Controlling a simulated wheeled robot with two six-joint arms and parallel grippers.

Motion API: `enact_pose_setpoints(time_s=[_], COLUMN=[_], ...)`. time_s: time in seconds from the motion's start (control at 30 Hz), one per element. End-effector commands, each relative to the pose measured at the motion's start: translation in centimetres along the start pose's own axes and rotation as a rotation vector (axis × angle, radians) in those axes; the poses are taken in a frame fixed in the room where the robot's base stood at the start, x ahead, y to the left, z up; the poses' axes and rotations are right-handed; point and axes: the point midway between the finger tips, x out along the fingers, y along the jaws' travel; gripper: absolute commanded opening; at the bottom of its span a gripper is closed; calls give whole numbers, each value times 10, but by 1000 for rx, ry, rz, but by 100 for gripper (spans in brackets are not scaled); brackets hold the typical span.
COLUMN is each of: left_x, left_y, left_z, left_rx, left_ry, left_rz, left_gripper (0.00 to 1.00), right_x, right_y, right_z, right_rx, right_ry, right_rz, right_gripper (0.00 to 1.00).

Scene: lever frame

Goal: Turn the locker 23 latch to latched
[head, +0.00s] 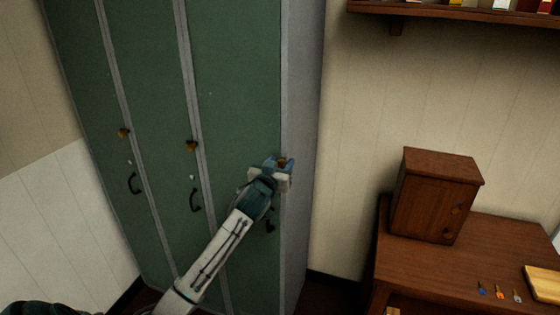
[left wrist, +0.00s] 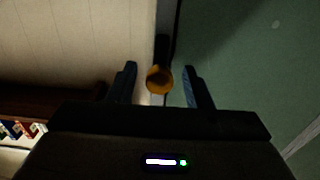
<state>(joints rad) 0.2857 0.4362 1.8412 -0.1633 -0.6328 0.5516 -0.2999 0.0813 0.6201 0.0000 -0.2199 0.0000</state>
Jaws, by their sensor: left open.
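The green lockers (head: 235,80) stand at the left in the head view, with three doors in sight. No locker number is readable. My left gripper (head: 278,164) is at the right edge of the rightmost door, around that door's brass latch knob (head: 284,161). In the left wrist view the knob (left wrist: 159,80) sits between the two blue fingers of the left gripper (left wrist: 159,68), with a gap on each side. The gripper is open and partly hides the latch in the head view. My right gripper is not in view.
The other two doors carry brass latches, one on the middle door (head: 191,146) and one on the left door (head: 123,132). Dark pull handles hang below. At right, a desk (head: 440,270) holds a small wooden cabinet (head: 432,197) and several keys. A shelf (head: 450,12) is above.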

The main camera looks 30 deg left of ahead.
Motion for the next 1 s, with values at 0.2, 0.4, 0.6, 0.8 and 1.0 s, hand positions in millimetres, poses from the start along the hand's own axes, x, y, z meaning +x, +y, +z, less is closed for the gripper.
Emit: enact_pose_setpoints(time_s=[0.2,0.4,0.6,0.8,1.0], left_x=[2,2,1,1,1], left_y=[0,0,0,0,1], left_z=[1,1,1,0,0], left_rx=[0,0,1,30,125], left_ry=[0,0,0,-1,-1], left_rz=[0,0,0,0,1], left_gripper=[46,20,2,2,2], right_x=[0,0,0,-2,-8], right_y=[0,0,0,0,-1], right_z=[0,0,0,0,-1], right_rx=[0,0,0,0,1], right_ry=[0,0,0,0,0], right_rz=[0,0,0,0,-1], right_gripper=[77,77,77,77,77])
